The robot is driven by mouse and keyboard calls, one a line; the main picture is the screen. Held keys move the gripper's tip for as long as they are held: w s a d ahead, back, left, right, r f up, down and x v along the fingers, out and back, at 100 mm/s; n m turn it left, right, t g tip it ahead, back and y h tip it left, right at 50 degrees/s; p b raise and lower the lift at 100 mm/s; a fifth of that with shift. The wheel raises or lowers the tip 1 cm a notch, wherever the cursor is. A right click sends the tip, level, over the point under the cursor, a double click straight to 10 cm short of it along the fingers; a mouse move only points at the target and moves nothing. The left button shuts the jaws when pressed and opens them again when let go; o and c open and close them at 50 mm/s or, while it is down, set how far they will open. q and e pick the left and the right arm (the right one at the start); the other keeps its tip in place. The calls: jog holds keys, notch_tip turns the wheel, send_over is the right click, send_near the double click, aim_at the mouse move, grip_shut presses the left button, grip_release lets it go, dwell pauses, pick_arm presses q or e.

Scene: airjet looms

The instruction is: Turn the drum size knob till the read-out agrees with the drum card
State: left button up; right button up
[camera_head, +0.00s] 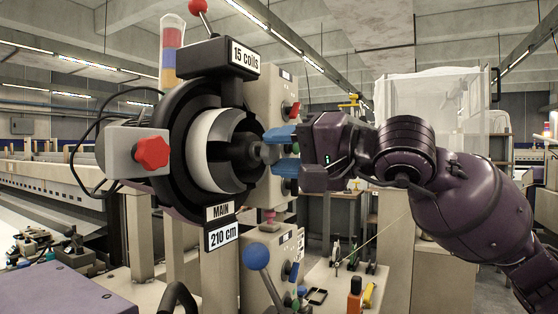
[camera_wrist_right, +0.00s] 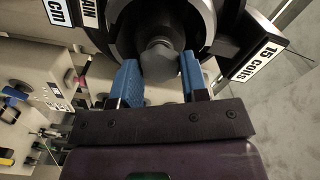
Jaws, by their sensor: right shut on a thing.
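The weft drum (camera_head: 205,150) stands at left centre in the head view, a white ring inside a black housing. A dark grey knob (camera_head: 262,152) sticks out of its middle; it also shows in the wrist view (camera_wrist_right: 159,59). My right gripper (camera_head: 280,151) is shut on this knob, one blue finger on each side. A "15 coils" card (camera_head: 245,57) is on top of the drum, and it shows in the wrist view (camera_wrist_right: 266,62). "MAIN" (camera_head: 219,211) and "210 cm" (camera_head: 222,235) labels hang below. I cannot make out which is the read-out. My left gripper is not in view.
A red star knob (camera_head: 151,152) on a grey bracket is left of the drum. A blue ball lever (camera_head: 256,256) stands below it. Beige control boxes (camera_head: 272,85) are close behind the gripper. Tools lie on a bench (camera_head: 340,280) at lower right.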

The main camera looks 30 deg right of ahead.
jog(key=o, duration=0.7)
jog(key=shift+o, duration=0.2)
jog(key=shift+s, duration=0.15)
jog(key=shift+v, duration=1.35)
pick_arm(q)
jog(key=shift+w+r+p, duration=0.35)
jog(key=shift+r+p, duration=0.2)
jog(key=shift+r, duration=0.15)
pick_arm(e)
jog(key=v, duration=0.3)
jog(key=shift+d, duration=0.1)
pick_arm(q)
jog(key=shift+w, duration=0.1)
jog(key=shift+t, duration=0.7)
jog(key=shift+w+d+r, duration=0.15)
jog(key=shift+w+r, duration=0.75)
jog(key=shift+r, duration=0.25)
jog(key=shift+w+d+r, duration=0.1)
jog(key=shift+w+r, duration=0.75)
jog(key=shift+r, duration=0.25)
pick_arm(e)
jog(key=v, duration=1)
jog(key=shift+s, duration=0.4)
